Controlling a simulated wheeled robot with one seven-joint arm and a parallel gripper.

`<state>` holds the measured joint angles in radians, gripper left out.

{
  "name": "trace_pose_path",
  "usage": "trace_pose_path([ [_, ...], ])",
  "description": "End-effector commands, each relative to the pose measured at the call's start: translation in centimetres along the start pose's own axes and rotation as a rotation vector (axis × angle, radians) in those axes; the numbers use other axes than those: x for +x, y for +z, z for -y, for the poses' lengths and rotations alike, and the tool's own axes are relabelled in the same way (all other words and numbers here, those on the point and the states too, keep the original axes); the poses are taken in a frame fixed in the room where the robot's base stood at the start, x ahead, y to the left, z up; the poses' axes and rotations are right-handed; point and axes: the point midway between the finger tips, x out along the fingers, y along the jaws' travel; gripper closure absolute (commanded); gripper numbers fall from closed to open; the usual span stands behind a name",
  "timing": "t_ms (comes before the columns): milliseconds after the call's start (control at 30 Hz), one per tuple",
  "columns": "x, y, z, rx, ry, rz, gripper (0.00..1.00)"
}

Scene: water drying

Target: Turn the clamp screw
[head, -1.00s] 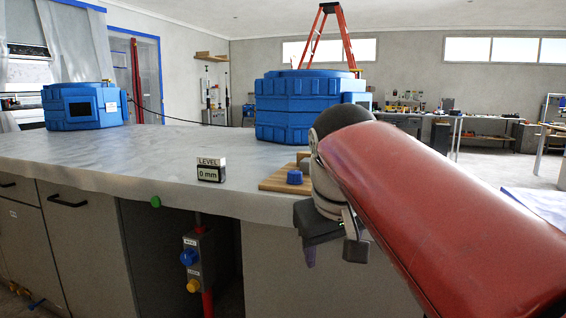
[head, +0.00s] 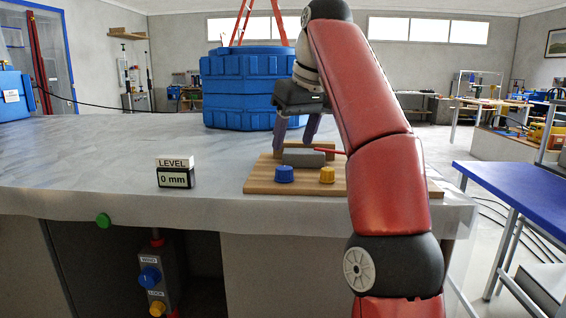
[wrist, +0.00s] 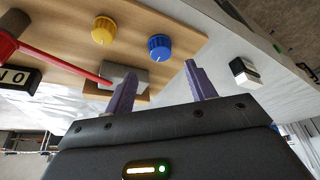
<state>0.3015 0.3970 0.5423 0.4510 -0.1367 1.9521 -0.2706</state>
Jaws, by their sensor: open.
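No part is labelled as the clamp screw, so I cannot tell which one it is. A wooden board (head: 258,187) on the counter carries a blue knob (head: 285,174), a yellow knob (head: 327,175) and a grey block (head: 303,158) with a red rod (head: 330,151). My gripper (head: 294,142) is open and points down above the back of the board, behind the grey block. In the wrist view my gripper (wrist: 160,70) is empty. One finger overlaps the grey block (wrist: 118,76); contact is unclear. The blue knob (wrist: 159,47) shows beyond the fingertips.
A level display (head: 176,173) reading 0 mm stands left of the board. Below the counter, a grey box (head: 160,280) on a red post has another blue and yellow knob. A blue tank (head: 245,85) stands behind.

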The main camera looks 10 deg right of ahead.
Motion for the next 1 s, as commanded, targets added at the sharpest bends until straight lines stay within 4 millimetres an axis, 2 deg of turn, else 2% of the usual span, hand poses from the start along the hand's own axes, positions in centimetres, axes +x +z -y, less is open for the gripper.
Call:
trace_pose_path([
  [233, 2.0, 0.2, 0.0, 0.004, 0.003, 0.003, 0.45],
  [600, 6.4, 0.1, 0.1, 0.003, 0.000, 0.000, 0.45],
  [1000, 7.2, 0.1, 0.1, 0.002, 0.000, -0.002, 0.45],
])
